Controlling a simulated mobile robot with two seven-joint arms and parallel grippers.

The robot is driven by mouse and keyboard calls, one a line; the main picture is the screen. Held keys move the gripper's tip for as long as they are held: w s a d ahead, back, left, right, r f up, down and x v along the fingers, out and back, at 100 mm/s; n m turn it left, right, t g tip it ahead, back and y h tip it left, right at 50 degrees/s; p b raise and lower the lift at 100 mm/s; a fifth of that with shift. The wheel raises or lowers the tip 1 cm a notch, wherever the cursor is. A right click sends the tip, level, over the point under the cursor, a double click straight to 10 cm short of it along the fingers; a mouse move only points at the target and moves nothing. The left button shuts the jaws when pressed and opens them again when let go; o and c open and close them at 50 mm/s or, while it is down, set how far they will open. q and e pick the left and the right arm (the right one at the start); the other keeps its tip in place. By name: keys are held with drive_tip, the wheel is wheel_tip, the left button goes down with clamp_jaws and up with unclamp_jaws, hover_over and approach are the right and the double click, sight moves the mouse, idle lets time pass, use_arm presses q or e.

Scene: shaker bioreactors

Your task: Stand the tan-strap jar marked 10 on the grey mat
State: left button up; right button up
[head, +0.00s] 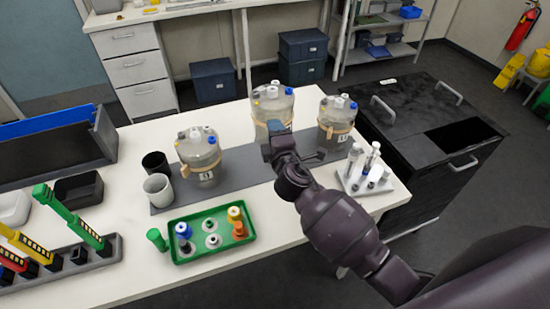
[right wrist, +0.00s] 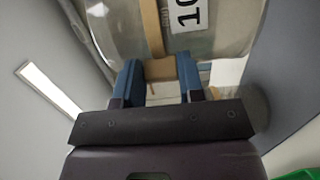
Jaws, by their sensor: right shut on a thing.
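The jar marked 10 (right wrist: 215,25) is clear with a tan strap (right wrist: 152,28), and its label shows in the right wrist view. In the head view it is the middle jar (head: 272,104), upright by the far edge of the grey mat (head: 240,170). My right gripper (right wrist: 160,75) is shut on the tan block of its strap, blue fingers on either side. In the head view the right gripper (head: 274,144) is in front of the jar and hides its lower part. I cannot tell whether its base touches the mat. My left gripper is not in view.
Two similar strapped jars stand on the mat, one left (head: 200,153) and one right (head: 338,117). A black cup (head: 156,164) and a grey cup (head: 158,188) stand at the mat's left end. A green tray (head: 212,240) and a white tube rack (head: 365,180) are nearer.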

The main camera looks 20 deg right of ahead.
wheel_tip(320, 180, down, 9)
drive_tip(key=b, duration=0.3)
drive_tip(key=shift+r, duration=0.15)
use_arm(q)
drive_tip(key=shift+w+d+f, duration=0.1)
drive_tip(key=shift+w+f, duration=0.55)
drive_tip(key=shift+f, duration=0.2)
use_arm(e)
drive_tip(key=shift+r, duration=0.1)
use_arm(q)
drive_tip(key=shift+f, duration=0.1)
use_arm(e)
drive_tip(key=shift+f, duration=0.2)
drive_tip(key=o, duration=0.9)
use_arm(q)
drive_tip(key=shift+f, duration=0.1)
use_arm(e)
drive_tip(key=shift+o, duration=0.4)
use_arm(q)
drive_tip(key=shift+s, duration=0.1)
